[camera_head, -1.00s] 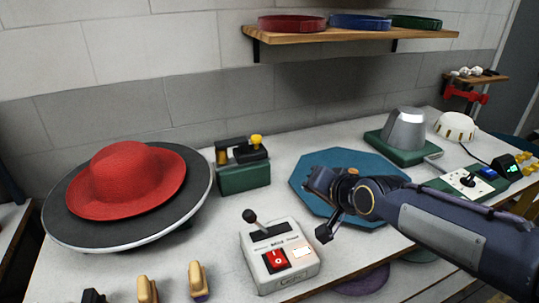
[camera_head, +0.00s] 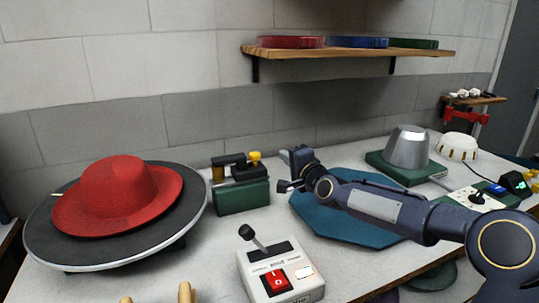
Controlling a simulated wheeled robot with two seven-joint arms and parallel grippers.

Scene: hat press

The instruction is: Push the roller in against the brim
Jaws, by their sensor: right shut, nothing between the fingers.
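The red hat (camera_head: 118,194) sits crown up on a dark round turntable (camera_head: 60,250) with a pale rim at the left. The green roller unit (camera_head: 241,196) stands just right of the turntable, with a brass and dark roller part (camera_head: 231,166) and a yellow knob (camera_head: 255,158) on top. A small gap seems to lie between the unit and the brim. My right gripper (camera_head: 287,170) is shut and empty, just right of the roller unit near the knob's height. Whether it touches the unit cannot be told.
A white control box (camera_head: 279,272) with a black lever and red switch stands at the front. A blue octagonal mat (camera_head: 340,228) lies under my right arm. A metal hat block (camera_head: 407,145) and a white domed thing (camera_head: 457,147) stand at the back right. A shelf (camera_head: 345,50) holds hat bands.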

